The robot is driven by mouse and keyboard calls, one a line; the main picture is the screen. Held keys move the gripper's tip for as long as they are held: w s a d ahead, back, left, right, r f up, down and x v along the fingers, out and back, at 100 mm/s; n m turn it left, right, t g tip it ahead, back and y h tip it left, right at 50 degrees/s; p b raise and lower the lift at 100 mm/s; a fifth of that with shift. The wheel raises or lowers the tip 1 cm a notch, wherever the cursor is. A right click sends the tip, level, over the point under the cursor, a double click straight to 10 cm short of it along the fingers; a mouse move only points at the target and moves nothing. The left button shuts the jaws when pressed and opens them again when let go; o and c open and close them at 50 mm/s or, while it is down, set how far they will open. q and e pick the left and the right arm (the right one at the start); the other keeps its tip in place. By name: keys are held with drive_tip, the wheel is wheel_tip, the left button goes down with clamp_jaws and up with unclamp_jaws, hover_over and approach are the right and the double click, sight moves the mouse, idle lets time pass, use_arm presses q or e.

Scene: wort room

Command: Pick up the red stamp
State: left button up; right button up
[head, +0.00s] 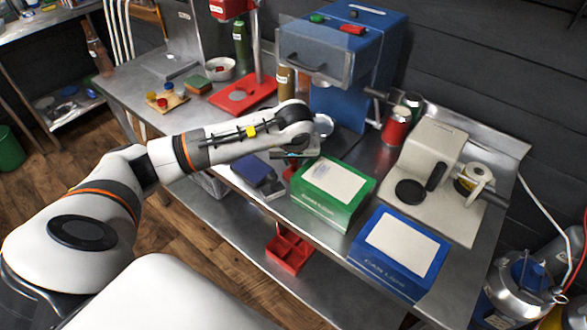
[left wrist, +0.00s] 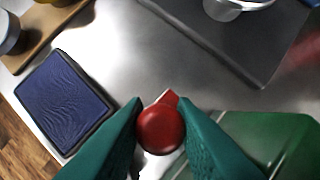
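The red stamp (left wrist: 160,128) has a round knob and shows in the left wrist view between the teal fingers of my left gripper (left wrist: 160,106). The fingers lie close against both sides of the knob with no clear gap, so the gripper looks shut on it. Part of its red base shows beyond the knob. In the head view my left gripper (head: 292,160) is low over the metal bench, between the blue ink pad and the green box; a bit of red shows below it. I cannot tell whether the stamp touches the bench. My right gripper is out of view.
The dark blue ink pad (left wrist: 66,98) lies left of the stamp, and the green box (head: 333,192) stands close on its right. A blue box (head: 398,252) stands farther right. A blue machine (head: 338,60) is behind. A red tray (head: 288,250) sits lower down.

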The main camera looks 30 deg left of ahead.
use_arm(q)
drive_tip(key=shift+c, duration=0.5)
drive_tip(key=shift+r, duration=0.25)
wheel_tip(320, 180, up, 10)
drive_tip(key=shift+f+b, duration=0.2)
drive_tip(key=shift+b, duration=0.95)
drive_tip(key=o, duration=0.3)
drive_tip(key=shift+c, duration=1)
drive_tip(key=shift+o, duration=0.7)
drive_tip(key=shift+c, duration=0.3)
